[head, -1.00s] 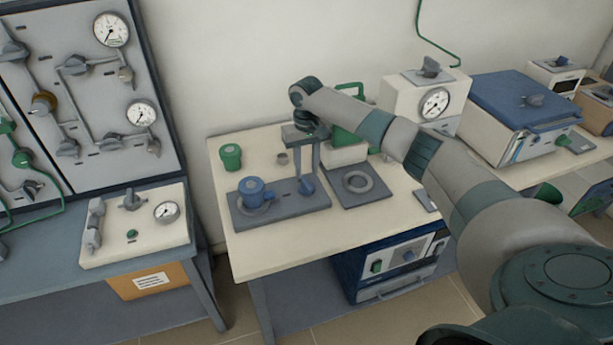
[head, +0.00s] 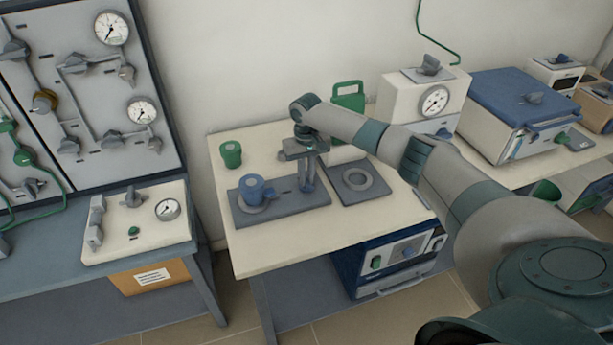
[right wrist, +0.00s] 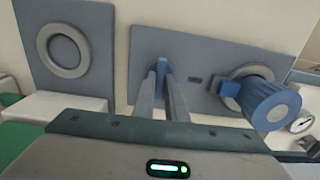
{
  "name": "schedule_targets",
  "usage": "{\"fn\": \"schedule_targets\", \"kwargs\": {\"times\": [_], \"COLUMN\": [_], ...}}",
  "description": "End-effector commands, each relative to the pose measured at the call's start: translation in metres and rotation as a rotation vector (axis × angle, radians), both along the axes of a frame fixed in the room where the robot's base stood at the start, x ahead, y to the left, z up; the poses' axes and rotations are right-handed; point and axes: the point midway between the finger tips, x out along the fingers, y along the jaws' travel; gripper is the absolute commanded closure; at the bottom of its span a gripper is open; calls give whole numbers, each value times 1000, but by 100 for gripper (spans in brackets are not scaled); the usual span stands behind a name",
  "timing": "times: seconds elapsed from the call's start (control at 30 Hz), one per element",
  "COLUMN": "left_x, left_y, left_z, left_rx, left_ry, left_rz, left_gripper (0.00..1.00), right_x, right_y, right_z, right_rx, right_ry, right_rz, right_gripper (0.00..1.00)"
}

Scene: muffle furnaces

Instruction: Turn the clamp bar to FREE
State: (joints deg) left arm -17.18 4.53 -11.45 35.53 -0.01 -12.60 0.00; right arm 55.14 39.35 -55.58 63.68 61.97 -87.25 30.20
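The clamp bar, which I take to be the small blue piece (right wrist: 163,67), stands on a grey base plate (head: 285,212) on the cream table. My right gripper (head: 307,188) points down over the plate's right part. In the right wrist view its two grey fingers (right wrist: 161,78) stand close together, one on each side of the blue piece, and look shut on it. The fingers hide much of the bar. A small dark label (right wrist: 194,80) on the plate is too small to read. My left gripper is not in view.
A blue cup-like part (head: 254,190) sits in a ring on the same plate, left of the gripper. A grey plate with a ring (head: 366,196) lies to the right. A green cup (head: 231,154) and a gauge box (head: 402,96) stand behind.

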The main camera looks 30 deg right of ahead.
Motion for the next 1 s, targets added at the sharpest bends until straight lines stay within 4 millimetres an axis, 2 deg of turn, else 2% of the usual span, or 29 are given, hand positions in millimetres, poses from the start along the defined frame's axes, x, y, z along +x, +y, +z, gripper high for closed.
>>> {"fn": "schedule_targets", "kwargs": {"times": [0.47,0.67,1.0], "left_x": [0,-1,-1], "left_y": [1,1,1], "left_z": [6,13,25], "left_rx": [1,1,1], "left_ry": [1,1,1], "left_rz": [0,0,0], "left_gripper": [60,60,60], "right_x": [0,0,0], "right_y": [0,0,0], "right_z": [2,3,2], "right_rx": [0,1,2], "right_ry": [-1,0,0], "right_rz": [80,203,506], "right_gripper": [100,100,100]}}
